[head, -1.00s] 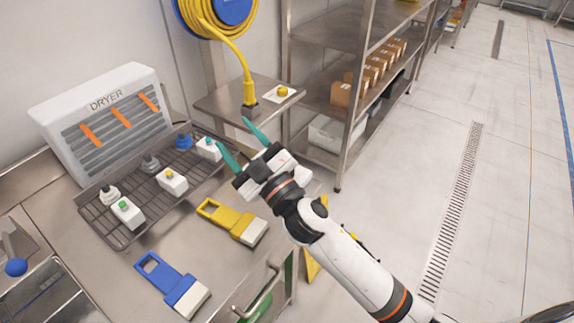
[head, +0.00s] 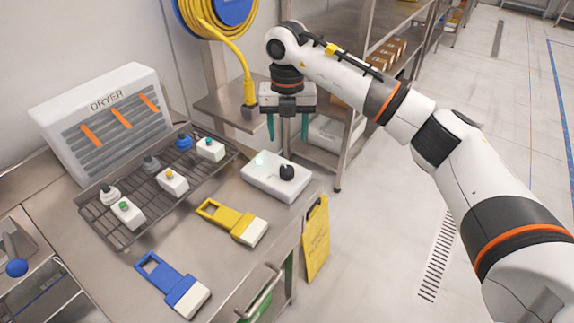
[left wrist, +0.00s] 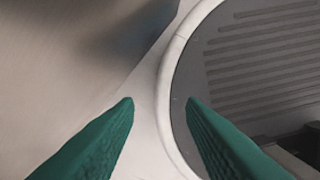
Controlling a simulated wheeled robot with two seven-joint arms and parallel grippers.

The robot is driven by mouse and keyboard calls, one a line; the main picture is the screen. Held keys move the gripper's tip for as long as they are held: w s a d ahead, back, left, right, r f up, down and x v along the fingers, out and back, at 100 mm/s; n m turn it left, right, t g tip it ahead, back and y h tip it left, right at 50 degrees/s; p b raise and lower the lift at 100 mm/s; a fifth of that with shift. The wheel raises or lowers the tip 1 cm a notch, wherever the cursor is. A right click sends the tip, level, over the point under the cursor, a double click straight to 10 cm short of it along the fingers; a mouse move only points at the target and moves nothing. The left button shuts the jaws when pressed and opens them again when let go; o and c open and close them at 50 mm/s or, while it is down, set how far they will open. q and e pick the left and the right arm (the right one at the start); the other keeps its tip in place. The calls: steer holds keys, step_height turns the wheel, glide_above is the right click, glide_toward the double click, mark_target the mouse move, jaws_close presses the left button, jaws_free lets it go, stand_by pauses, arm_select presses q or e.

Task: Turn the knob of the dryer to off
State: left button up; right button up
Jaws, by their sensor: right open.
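The dryer (head: 105,118) is a white box with a grey slatted front and orange strips, at the back left of the steel counter. A white control box (head: 262,178) with a round black knob (head: 287,172) and a small pale green light (head: 260,161) sits at the counter's right end. My right gripper (head: 287,130) is open and empty, pointing down above and behind the knob, apart from it. My left gripper (left wrist: 160,102) shows only in the left wrist view, its green fingers apart with nothing between them, over a round white-rimmed ribbed surface.
A wire rack (head: 152,192) holds several small white boxes and suction cups. A yellow brush (head: 232,222) and a blue brush (head: 173,285) lie on the counter. A steel shelf (head: 328,25) stands behind; a yellow sign (head: 316,240) is beside the counter.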

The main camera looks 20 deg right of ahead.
mark_target(287, 169)
step_height(287, 169, down, 11)
steer(key=p, duration=0.2)
steer(key=shift+a+f+p, duration=0.1)
steer(key=shift+f+p, duration=0.1)
steer(key=shift+p, duration=0.1)
steer(key=c, duration=1)
steer(key=shift+o, duration=0.2)
